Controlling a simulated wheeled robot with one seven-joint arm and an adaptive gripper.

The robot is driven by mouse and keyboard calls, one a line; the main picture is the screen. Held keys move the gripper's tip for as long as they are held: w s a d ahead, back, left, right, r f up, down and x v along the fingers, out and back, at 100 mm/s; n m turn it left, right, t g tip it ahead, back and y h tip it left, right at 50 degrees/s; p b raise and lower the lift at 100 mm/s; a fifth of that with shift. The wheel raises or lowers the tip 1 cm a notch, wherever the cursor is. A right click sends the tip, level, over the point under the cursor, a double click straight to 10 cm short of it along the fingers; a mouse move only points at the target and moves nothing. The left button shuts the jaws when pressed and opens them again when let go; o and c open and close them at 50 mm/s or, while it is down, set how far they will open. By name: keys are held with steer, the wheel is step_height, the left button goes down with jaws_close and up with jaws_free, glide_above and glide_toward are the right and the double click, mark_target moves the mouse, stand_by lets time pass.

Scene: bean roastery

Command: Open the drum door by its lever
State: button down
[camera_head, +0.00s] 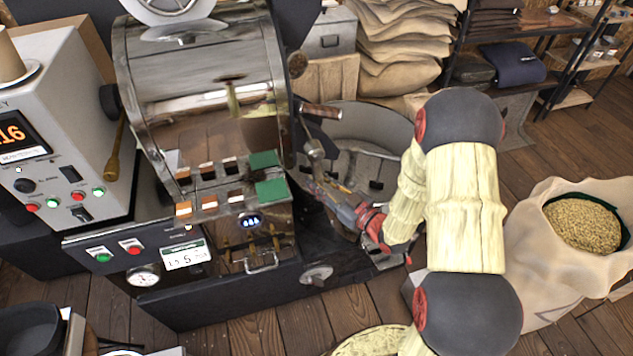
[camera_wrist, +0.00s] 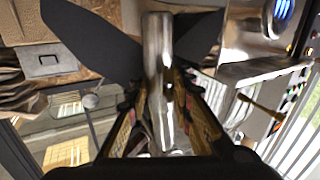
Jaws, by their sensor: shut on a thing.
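The roaster's metal drum (camera_head: 205,95) stands in the left half of the head view. The drum door is at its right end, seen edge-on, so its seam and opening are unclear. The metal lever (camera_head: 314,149) hangs on that side, with a rounded grey end. My gripper (camera_head: 318,184) reaches in from the right, at the lower part of the lever. In the wrist view the lever shows as a shiny upright metal bar (camera_wrist: 158,60) between the two fingers of my gripper (camera_wrist: 168,110), which are shut on it. The fingers partly hide its lower end.
A wooden-handled part (camera_head: 321,110) sticks out just above the lever. The round cooling tray (camera_head: 372,122) lies behind my gripper. The roaster's panel with green and orange switches (camera_head: 235,205) is close on the left. A bean sack (camera_head: 560,240) stands at right.

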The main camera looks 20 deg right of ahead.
steer(key=shift+d+r+n+h+p, duration=0.2)
steer(key=shift+d+n+h+p, duration=0.1)
steer(key=shift+d+n, duration=0.4)
steer(key=d+r+n+g+h+p, duration=0.1)
steer(key=d+r+n+g+h, duration=0.2)
steer(key=d+r+n+h, duration=0.3)
steer(key=shift+d+r+n+p, duration=0.35)
steer(key=shift+d+r+n, duration=1.35)
steer(key=shift+d+r, duration=0.4)
steer(key=shift+a+r, duration=0.15)
steer(key=shift+r, duration=0.05)
steer(key=c, duration=1.6)
jaws_free()
steer(key=shift+o, duration=0.2)
